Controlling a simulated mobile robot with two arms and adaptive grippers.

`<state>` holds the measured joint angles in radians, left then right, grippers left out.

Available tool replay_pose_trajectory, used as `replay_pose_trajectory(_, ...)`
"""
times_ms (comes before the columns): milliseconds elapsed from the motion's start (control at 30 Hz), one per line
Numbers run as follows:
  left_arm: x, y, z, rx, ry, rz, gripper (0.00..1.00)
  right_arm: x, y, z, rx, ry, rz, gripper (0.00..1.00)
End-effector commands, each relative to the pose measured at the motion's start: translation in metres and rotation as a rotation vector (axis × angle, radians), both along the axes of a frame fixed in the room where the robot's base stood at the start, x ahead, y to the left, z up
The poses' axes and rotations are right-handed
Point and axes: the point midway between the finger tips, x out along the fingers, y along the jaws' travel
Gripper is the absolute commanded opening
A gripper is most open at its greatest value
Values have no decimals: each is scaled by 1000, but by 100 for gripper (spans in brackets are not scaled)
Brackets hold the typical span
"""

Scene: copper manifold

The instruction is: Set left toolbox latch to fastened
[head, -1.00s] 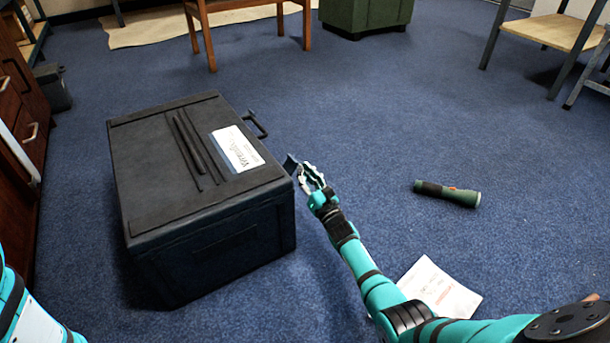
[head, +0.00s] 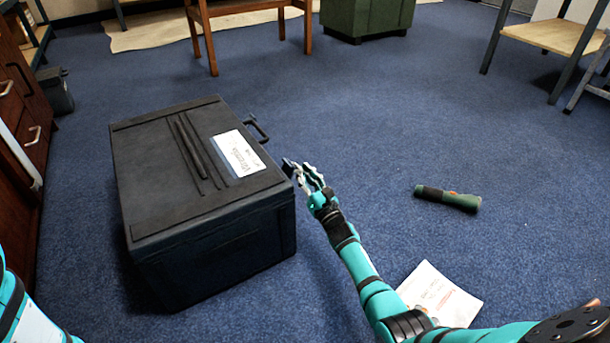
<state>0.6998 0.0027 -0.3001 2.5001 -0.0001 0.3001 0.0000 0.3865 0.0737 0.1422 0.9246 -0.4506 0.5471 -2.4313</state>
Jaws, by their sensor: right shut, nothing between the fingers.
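The black toolbox (head: 165,185) stands on the carpet with its lid down. A small dark latch piece (head: 288,168) shows at the toolbox's right edge, near the front corner. It is partly covered by my fingers, so I cannot tell whether it is fully fastened. My right gripper (head: 301,172) is shut and empty, its fingertips at or touching this latch.
A green and black flashlight (head: 447,198) and a paper sheet (head: 440,294) lie on the carpet to the right. Wooden drawers (head: 25,130) stand at the left.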

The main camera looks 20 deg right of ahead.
Motion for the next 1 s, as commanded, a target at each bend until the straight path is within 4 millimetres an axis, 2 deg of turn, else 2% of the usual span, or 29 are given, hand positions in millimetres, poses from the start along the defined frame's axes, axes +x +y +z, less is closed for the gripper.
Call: replay_pose_trajectory(1000, 0, 0, 3, -3, 0, -2, 0, -1, 6, 12, 1, 0, 0, 0)
